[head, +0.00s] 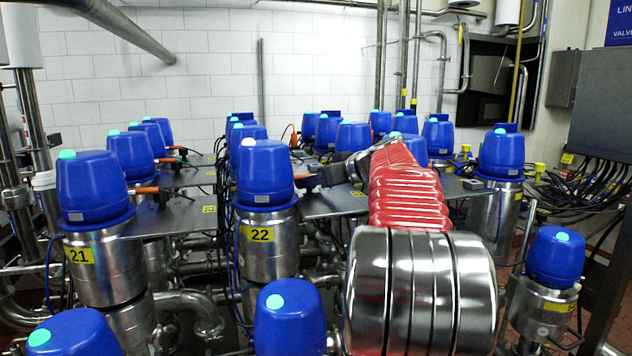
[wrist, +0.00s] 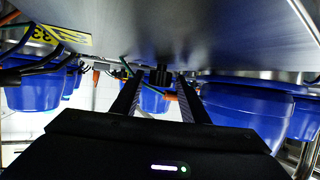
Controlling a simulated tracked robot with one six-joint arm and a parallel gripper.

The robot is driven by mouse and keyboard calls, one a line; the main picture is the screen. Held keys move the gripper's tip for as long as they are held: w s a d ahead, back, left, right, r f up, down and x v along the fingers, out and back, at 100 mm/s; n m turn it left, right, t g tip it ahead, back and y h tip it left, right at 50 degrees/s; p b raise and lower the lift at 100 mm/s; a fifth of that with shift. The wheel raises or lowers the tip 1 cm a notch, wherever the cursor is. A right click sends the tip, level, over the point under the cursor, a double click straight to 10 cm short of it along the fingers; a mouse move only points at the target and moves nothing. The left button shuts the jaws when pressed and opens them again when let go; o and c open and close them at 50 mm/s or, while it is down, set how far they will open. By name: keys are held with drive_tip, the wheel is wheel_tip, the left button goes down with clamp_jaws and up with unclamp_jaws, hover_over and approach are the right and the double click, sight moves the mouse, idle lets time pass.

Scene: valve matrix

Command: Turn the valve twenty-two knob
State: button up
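Valve twenty-two (head: 265,170) stands left of centre in the head view, with a blue cap, a whitish top light and a yellow 22 label (head: 260,235) on its steel body. In the wrist view a small dark knob (wrist: 161,76) shows against the grey plate, ahead of my fingers. My gripper (wrist: 160,84) looks open, its dark fingers on either side of the knob with gaps visible. Whether they touch it I cannot tell. In the head view my gripper (head: 318,180) is just right of the valve's blue cap, and the knob is not clearly seen.
Blue-capped valves surround the spot, including valve 21 (head: 95,190) at left and another cap (head: 288,318) in front. A grey plate (head: 335,204) lies near my gripper. Orange connectors and cables (wrist: 172,97) run close by. Pipes and a control cabinet (head: 600,105) stand at the right.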

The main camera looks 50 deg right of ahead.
drive_tip(key=c, duration=0.9)
drive_tip(key=shift+a+m+h, duration=0.1)
drive_tip(key=shift+m+h, duration=0.2)
drive_tip(key=shift+h, duration=0.1)
drive_tip(key=shift+w+a+m+g+h, duration=0.1)
drive_tip(key=shift+a+m+g+h, duration=0.1)
drive_tip(key=shift+m+h, duration=0.45)
drive_tip(key=shift+a+m+g+h, duration=0.1)
drive_tip(key=shift+m+g+h, duration=0.1)
drive_tip(key=shift+m+h, duration=0.4)
drive_tip(key=shift+m+g+h, duration=0.3)
drive_tip(key=shift+m+h, duration=0.25)
drive_tip(key=shift+h, duration=0.1)
drive_tip(key=shift+d, duration=0.1)
drive_tip(key=o, duration=1.1)
